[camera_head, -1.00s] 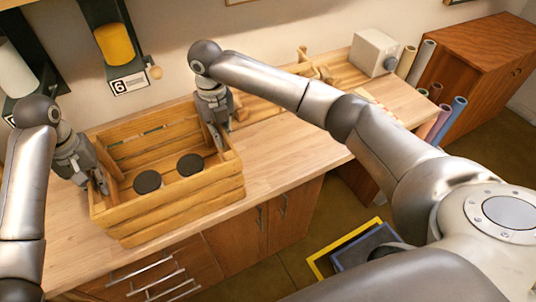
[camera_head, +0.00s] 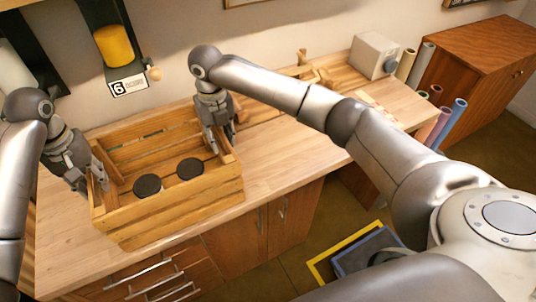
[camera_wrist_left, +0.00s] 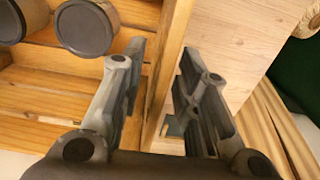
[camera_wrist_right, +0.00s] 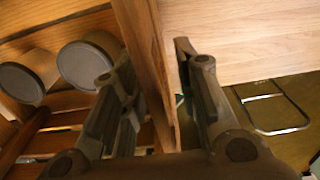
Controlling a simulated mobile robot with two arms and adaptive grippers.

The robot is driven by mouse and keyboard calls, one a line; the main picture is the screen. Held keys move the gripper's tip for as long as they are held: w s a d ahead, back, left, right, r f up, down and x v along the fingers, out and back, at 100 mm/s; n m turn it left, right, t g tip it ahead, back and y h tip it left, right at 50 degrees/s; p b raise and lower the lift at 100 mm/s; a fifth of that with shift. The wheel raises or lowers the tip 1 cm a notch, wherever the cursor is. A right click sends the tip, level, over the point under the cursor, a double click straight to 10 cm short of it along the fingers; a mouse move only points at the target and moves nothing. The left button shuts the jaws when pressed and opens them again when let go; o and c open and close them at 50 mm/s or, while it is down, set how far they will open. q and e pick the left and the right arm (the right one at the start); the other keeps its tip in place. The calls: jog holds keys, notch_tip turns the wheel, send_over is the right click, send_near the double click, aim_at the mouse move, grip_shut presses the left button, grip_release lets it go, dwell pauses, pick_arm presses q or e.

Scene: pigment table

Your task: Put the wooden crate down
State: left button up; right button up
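The wooden crate (camera_head: 180,217) is on the light wood worktop (camera_head: 270,164), upright, with two dark-lidded jars (camera_head: 147,185) inside. My left gripper (camera_head: 102,184) is at the crate's left end wall. In the left wrist view its fingers (camera_wrist_left: 155,85) straddle that wall, with gaps beside the wood, so they look open. My right gripper (camera_head: 224,146) is at the right end wall. In the right wrist view its fingers (camera_wrist_right: 155,85) stand apart on either side of the wall (camera_wrist_right: 147,60) with gaps. The crate's underside is hidden.
A grey-white box (camera_head: 374,56) and wooden pieces stand on the worktop to the right. A dispenser with yellow pigment (camera_head: 113,46) hangs on the wall behind the crate. Rolled tubes (camera_head: 447,122) and a brown cabinet (camera_head: 478,55) stand farther right.

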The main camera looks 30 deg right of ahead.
pick_arm(q)
notch_tip(320, 180, up, 10)
jog(key=shift+f, duration=0.25)
pick_arm(e)
jog(key=shift+r, duration=0.1)
notch_tip(320, 180, up, 12)
jog(key=shift+f, duration=0.1)
dwell(0.7)
